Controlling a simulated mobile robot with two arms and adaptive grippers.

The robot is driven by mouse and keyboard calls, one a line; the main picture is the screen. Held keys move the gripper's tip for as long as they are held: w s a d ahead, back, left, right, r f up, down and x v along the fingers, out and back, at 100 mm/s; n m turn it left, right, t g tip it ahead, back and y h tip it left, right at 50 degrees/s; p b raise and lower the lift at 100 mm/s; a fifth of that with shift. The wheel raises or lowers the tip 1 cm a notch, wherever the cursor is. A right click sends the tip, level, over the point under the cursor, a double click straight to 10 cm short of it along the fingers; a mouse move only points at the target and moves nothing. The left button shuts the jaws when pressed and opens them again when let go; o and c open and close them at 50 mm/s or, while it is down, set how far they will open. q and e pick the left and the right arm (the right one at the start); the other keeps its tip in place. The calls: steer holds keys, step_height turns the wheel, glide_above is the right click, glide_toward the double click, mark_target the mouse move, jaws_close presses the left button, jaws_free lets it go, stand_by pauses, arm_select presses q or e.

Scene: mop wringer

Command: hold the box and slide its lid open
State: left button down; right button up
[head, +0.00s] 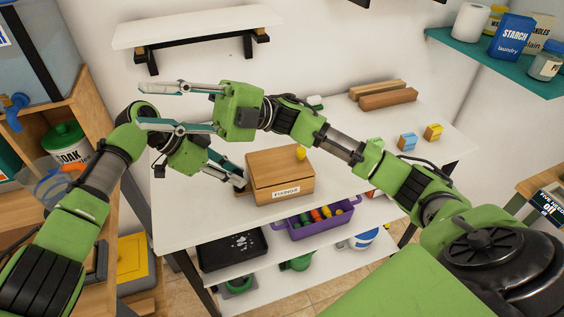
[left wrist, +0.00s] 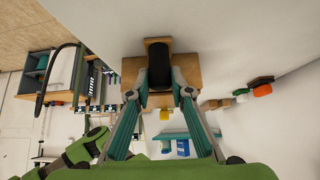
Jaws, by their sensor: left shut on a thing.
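The wooden box (head: 282,190), labelled FIXINGS, sits on the white table with its lid (head: 277,164) on top. A yellow knob (head: 301,153) stands near the lid's far right part; it also shows in the left wrist view (left wrist: 164,115). My left gripper (head: 240,182) is at the box's left side. In the left wrist view its fingers close on a black grip (left wrist: 159,62) at the end of the box. My right gripper (head: 142,107) is in the air above and left of the box. Its fingers are spread, point left and hold nothing.
Wooden blocks (head: 388,95) lie at the table's back, and small coloured boxes (head: 407,142) stand to the right. A purple basket (head: 290,231) and a black tray (head: 232,250) are below the tabletop. A white wall shelf (head: 195,27) hangs above.

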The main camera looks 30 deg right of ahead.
step_height(320, 180, down, 5)
steer(key=s+a+n+g+h, duration=0.3)
steer(key=n+h, duration=0.2)
steer(key=n, duration=0.1)
steer(key=n+t+h, duration=0.4)
steer(key=n+h, duration=0.4)
steer(key=h, duration=1)
glide_above(301, 149)
step_height(301, 149, down, 11)
steer(key=shift+a+r, duration=0.1)
steer(key=shift+a, duration=0.05)
steer(key=shift+s+d, duration=0.1)
steer(key=shift+d, duration=0.1)
steer(key=shift+f, duration=3.45)
jaws_close()
